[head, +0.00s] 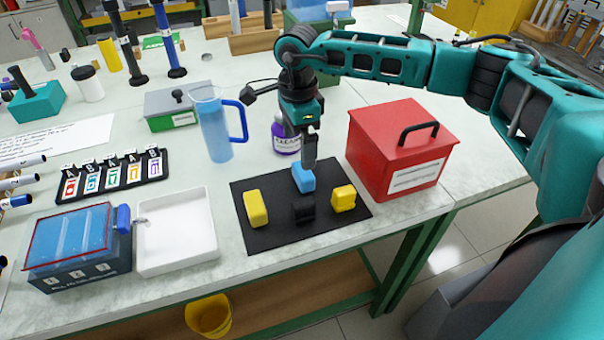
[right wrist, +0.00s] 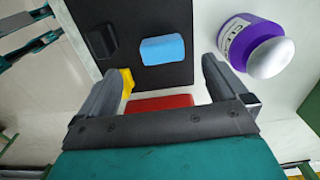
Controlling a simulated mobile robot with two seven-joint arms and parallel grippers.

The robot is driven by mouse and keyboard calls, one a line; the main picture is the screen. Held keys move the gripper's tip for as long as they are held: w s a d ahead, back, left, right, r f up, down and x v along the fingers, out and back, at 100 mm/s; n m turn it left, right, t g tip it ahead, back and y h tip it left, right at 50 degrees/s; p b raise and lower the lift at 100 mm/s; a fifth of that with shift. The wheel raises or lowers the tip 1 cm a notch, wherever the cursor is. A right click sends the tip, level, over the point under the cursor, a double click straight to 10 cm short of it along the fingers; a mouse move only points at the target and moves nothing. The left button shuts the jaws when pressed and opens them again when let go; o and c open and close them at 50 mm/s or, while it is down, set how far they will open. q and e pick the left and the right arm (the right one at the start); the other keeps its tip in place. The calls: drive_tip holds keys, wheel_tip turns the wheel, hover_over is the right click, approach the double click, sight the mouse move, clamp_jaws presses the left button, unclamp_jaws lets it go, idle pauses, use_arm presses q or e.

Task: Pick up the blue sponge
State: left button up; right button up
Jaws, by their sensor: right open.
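The blue sponge (head: 304,179) lies on a black mat (head: 268,233) near the front of the table. My right gripper (head: 309,160) points down right above or just behind the sponge; contact is not clear in the head view. In the right wrist view the blue sponge (right wrist: 162,49) shows ahead of the two spread fingertips (right wrist: 160,85), with nothing between them. The right gripper is open. My left gripper is not in view.
On the mat are a yellow block (head: 255,208), a black block (head: 302,212) and another yellow block (head: 343,197). A red box (head: 385,157) stands close on the right. A purple bottle (head: 281,138) stands behind the mat, a blue-handled pitcher (head: 213,130) behind left, a white tray (head: 177,232) left.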

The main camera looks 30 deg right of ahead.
sight(301, 172)
wheel_tip(301, 172, down, 4)
drive_tip(key=shift+f, duration=0.15)
drive_tip(key=f, duration=0.5)
drive_tip(key=shift+d, duration=0.25)
drive_tip(key=c, duration=1)
